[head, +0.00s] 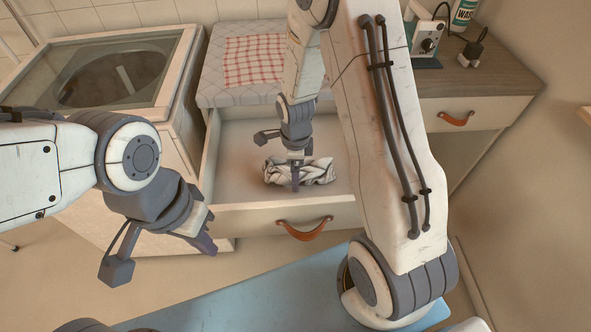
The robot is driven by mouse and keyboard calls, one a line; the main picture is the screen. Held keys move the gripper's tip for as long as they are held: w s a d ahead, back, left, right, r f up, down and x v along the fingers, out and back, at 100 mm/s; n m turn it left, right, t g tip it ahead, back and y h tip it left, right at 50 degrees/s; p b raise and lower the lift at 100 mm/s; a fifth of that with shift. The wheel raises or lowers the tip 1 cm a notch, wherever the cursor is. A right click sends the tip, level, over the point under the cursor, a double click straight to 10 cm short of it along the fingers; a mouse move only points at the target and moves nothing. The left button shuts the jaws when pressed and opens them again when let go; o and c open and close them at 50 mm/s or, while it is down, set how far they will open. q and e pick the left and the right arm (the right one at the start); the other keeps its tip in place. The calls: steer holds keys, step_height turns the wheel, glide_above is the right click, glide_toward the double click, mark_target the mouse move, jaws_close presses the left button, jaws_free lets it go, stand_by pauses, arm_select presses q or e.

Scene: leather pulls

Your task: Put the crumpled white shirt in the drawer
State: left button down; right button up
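The crumpled white shirt (318,172) lies inside the pulled-out drawer (235,217), which has a brown leather pull on its front. My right gripper (296,184) points down into the drawer at the shirt, with its fingers in front of the cloth. Its fingers overlap the shirt in the picture; I cannot tell whether they grip it. My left gripper (209,247) hangs apart from the drawer, in front of its left corner, with nothing seen in it. Its fingers show from the side, so their opening is unclear.
A top-loading washer (183,120) stands left of the drawer. A quilted pad with a red checked cloth (254,62) lies above the drawer. At right, a counter (452,85) holds a bottle and a small device over a closed drawer. A blue surface (240,300) lies in front.

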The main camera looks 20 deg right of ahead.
steer(key=r, duration=0.5)
steer(key=r+p, duration=0.1)
steer(key=r, duration=0.5)
steer(key=shift+s+a+r, duration=0.1)
steer(key=shift+s+r, duration=0.1)
steer(key=shift+r, duration=0.05)
steer(key=s+a+r+n, duration=0.2)
steer(key=s+a+n, duration=0.2)
steer(key=s+n, duration=0.3)
steer(key=s+a+r+n, duration=0.3)
steer(key=s+n, duration=0.4)
steer(key=n, duration=0.5)
steer(key=s+a+r+n+y, duration=0.1)
steer(key=s+a+r+n, duration=0.2)
steer(key=s+a+n, duration=0.3)
steer(key=s+n, duration=0.1)
steer(key=n, duration=0.3)
steer(key=shift+r+n, duration=0.2)
steer(key=shift+n, duration=0.1)
steer(key=shift+a, duration=0.1)
